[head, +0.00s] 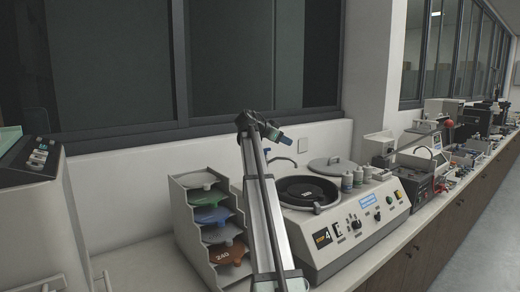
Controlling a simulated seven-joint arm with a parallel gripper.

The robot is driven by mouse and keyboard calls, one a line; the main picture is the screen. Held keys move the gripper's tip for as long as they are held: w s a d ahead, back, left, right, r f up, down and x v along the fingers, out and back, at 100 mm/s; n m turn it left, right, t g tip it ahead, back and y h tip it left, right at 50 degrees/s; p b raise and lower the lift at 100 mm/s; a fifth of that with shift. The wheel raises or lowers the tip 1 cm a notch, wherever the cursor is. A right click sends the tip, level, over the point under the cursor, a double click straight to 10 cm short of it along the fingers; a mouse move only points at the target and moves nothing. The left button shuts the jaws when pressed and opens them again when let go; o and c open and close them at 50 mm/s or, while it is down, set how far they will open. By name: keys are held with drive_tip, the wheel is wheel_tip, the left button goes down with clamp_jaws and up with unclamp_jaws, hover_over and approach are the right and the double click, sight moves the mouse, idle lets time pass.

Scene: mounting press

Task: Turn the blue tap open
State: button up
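A small blue piece (267,151), which looks like the blue tap, shows just right of my arm at the back of the polishing machine. A thin grey curved spout (284,160) stands beside it. My arm crosses in front and hides part of this area. My gripper (288,140) appears at the end of the short dark wrist, above the spout and apparently apart from the blue piece. It is too small to tell whether its fingers are open or shut. I see nothing held in it.
A rack (190,235) of coloured discs stands left of my arm. A grey machine (40,220) stands far left. More equipment lines the bench at right.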

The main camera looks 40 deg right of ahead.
drive_tip(key=w+a+r+n, duration=0.1)
drive_tip(key=w+a, duration=0.2)
drive_tip(key=a, duration=0.7)
drive_tip(key=w+a+r+n, duration=0.1)
drive_tip(key=w+a, duration=0.2)
drive_tip(key=a, duration=0.7)
drive_tip(key=shift+h, duration=0.5)
drive_tip(key=x, duration=1.4)
drive_tip(key=shift+f, duration=0.25)
drive_tip(key=shift+c, duration=0.4)
clamp_jaws()
